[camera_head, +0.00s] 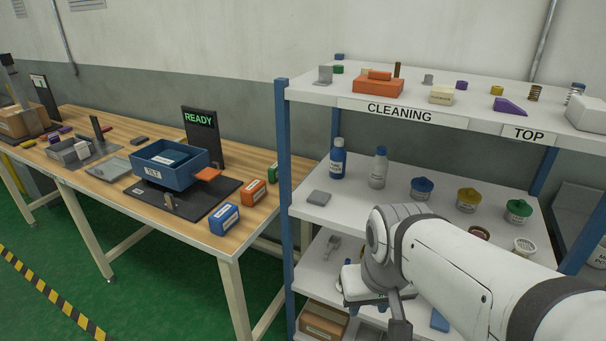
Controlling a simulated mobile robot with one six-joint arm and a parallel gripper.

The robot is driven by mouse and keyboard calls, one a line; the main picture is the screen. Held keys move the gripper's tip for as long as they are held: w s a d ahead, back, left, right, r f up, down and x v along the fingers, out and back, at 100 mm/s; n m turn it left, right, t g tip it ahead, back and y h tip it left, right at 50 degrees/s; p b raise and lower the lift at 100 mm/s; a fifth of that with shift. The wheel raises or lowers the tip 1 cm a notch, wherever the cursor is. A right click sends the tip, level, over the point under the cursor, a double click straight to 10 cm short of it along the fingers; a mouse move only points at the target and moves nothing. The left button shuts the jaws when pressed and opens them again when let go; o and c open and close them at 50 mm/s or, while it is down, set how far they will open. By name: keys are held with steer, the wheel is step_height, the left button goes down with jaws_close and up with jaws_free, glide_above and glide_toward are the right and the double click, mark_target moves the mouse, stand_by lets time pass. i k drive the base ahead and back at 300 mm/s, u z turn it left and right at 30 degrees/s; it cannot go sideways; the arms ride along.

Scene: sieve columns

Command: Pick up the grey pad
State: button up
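A small flat grey pad (318,198) lies on the left end of the middle shelf (330,220), close to the blue left post. It is uncovered, in front of a dark blue bottle. My gripper (372,304) hangs below and to the right of the pad, in front of the lower shelf, clear of the pad. It is partly hidden by my white arm, and its fingers are too small and dark to tell whether they are open or shut.
The middle shelf also holds a blue bottle (338,158), a grey bottle (378,167) and several lidded jars. The top shelf (440,119), labelled CLEANING and TOP, overhangs it. A blue post (284,190) stands left, beside a wooden table (232,236) with a blue bin (170,176).

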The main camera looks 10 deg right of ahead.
mark_target(321, 198)
steer(key=i, duration=0.9)
steer(key=u, duration=0.05)
